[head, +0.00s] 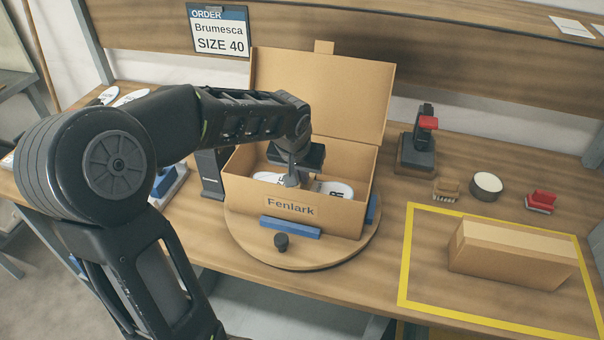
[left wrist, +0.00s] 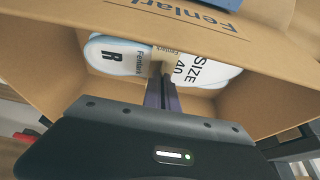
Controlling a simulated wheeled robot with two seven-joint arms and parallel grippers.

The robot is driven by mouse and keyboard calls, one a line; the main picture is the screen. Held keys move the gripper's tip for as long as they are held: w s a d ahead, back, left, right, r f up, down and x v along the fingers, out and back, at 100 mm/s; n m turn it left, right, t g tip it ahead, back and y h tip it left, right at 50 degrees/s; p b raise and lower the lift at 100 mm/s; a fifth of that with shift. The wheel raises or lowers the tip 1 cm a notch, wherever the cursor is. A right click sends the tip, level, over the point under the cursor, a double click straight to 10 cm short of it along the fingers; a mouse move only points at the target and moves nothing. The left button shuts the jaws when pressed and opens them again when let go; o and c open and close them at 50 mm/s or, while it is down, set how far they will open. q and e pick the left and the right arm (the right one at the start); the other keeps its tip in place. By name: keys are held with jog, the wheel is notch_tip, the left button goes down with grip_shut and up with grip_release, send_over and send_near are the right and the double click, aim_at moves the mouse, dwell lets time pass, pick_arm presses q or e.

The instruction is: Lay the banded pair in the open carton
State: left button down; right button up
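The open carton (head: 350,216), brown and marked Fenlark, stands on a round wooden turntable (head: 262,255) with its lid raised at the back. The banded pair of white insoles (head: 337,189) is inside the carton walls, partly hidden by my gripper. In the left wrist view the pair (left wrist: 112,56) shows an R, "SIZE 40" and a tan band (left wrist: 160,56) at its middle. My left gripper (head: 293,182) reaches down into the carton, its fingers close together at the band, seemingly shut on it. Whether the pair touches the carton floor is hidden. My right gripper is not in view.
An order card (head: 219,32) reads Brumesca, size 40. A closed brown box (head: 510,254) lies inside a yellow outline at the right. A dark stand with a red top (head: 417,150), a brush (head: 446,189), a round tin (head: 487,185) and a red-topped block (head: 541,201) stand behind it.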

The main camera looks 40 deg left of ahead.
pick_arm(q)
jog(key=shift+f, duration=0.25)
jog(key=c, duration=1.7)
grip_release()
jog(key=shift+r, duration=0.15)
jog(key=shift+r, duration=0.25)
jog(key=v, duration=1.1)
jog(key=shift+s+d+r+b, duration=0.1)
jog(key=shift+s+r+b, duration=0.15)
jog(key=shift+r+b, duration=0.1)
